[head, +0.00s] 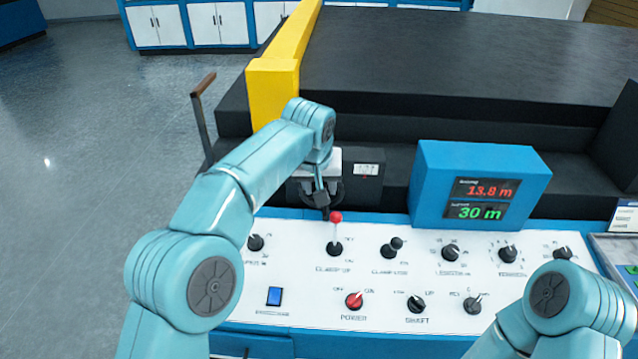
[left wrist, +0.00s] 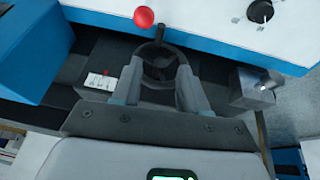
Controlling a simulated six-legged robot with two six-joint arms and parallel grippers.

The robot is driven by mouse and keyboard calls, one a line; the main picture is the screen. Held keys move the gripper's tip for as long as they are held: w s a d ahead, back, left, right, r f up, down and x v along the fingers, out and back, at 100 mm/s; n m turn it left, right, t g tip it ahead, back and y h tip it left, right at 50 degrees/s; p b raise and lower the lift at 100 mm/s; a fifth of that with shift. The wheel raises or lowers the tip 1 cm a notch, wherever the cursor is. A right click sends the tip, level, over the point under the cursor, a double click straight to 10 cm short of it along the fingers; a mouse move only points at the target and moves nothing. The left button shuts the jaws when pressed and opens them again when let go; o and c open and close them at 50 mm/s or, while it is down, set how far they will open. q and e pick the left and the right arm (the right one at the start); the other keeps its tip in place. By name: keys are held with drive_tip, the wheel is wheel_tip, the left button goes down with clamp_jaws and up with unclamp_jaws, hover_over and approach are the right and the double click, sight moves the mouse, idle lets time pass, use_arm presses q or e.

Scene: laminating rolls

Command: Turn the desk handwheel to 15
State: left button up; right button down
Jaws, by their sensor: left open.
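The desk handwheel (left wrist: 160,49) is a small dark ring with spokes, seen in the left wrist view. In the head view the handwheel (head: 339,187) is mostly hidden behind my left gripper (head: 322,196). My left gripper (left wrist: 157,82) is open, with its two fingers on either side of the wheel's lower part in the left wrist view. I cannot tell whether they touch it. A small white readout (head: 367,169) sits beside the wheel on a dark box; its figures are too small to read. My right gripper is out of view.
A red-knobbed lever (head: 336,217) stands close in front of the wheel. The white panel (head: 310,262) carries several knobs. A blue display box (head: 432,190) reads 13.8 m and 30 m. A yellow post (head: 272,95) rises behind my left arm.

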use_arm(q)
drive_tip(key=v, duration=0.2)
drive_tip(key=shift+s+r, duration=0.1)
drive_tip(key=shift+r, duration=0.2)
drive_tip(key=shift+c, duration=0.2)
